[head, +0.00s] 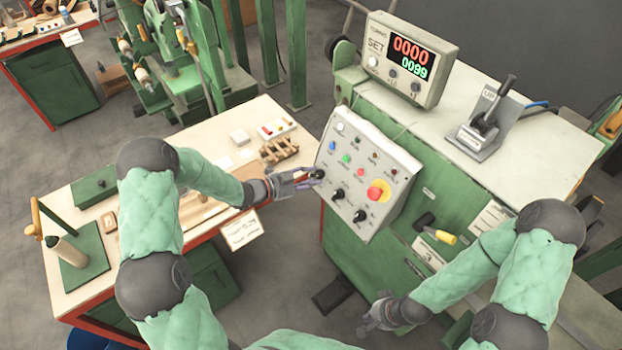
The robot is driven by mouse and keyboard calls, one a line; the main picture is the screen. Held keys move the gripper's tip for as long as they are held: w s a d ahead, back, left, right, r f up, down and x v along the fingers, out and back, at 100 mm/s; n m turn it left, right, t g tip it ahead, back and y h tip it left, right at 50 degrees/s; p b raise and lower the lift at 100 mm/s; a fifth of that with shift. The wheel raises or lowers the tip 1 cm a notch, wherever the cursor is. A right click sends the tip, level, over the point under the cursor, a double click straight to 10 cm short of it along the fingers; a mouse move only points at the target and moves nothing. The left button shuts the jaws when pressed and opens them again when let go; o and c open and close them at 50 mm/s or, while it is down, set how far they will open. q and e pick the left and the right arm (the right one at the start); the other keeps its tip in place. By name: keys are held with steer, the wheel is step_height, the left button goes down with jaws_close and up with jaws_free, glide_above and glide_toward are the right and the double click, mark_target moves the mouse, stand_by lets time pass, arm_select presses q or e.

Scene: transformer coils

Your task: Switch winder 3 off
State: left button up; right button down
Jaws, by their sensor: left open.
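A grey control panel (352,205) is mounted on the front of the green winder (415,165). It carries a red mushroom button on a yellow base (378,191), several small coloured buttons and lamps, and black rotary knobs, including a lower-left knob (338,194) and a lower-right knob (360,216). Its labels are too small to read. My right gripper (371,313) is open and empty, low in front of the winder.
A counter box (408,60) showing 0000 and 0099 stands on the winder's top, with a lever unit (487,122) to its right. A wooden bench (85,262) with small parts stands at left.

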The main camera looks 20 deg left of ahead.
arm_select(q)
steer(key=shift+w+d, duration=0.15)
steer(key=shift+d, duration=0.05)
jaws_close()
steer(key=shift+n, duration=0.4)
steer(key=n+t+p, duration=0.1)
steer(key=n, duration=0.4)
steer(key=shift+r+n+t+y+p, duration=0.1)
steer(key=shift+n+t+y+p, duration=0.2)
steer(key=shift+n, duration=0.95)
steer(key=shift+n+t+y+p, duration=0.2)
steer(key=shift+n+y, duration=0.1)
steer(key=shift+n, duration=0.95)
